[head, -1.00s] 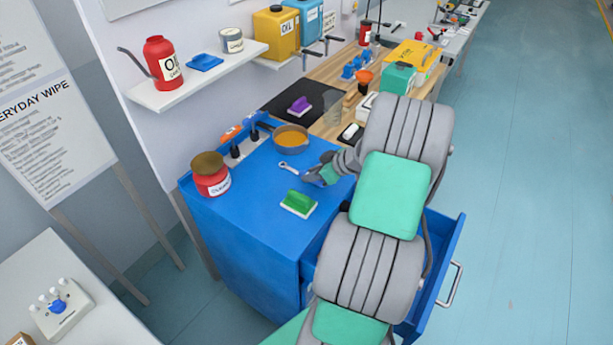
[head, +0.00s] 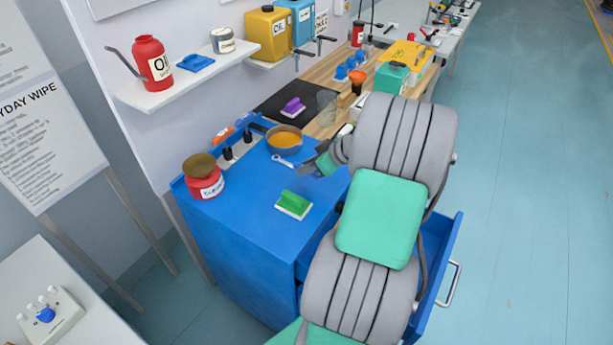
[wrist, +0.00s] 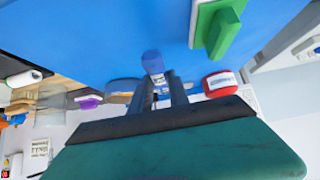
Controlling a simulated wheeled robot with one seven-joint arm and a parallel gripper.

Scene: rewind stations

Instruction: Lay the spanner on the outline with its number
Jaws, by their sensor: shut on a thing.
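The spanner (head: 281,160) shows a pale ring end just in front of the pan on the blue cabinet. My gripper (head: 304,171) is shut on its other part, at the right of the ring, and seems to hold it a little above the top. In the wrist view my gripper (wrist: 163,88) has its two dark fingers close together, with a blue piece (wrist: 152,62), likely part of the spanner, at their tips. No numbered outline can be made out in either view. My arm hides much of the open drawer (head: 444,250).
On the blue cabinet top (head: 245,210) are a green brush (head: 294,204), a red tin (head: 204,180) and a pan (head: 285,139). A purple brush (head: 293,106) lies on a black mat behind. The cabinet's front left top is clear.

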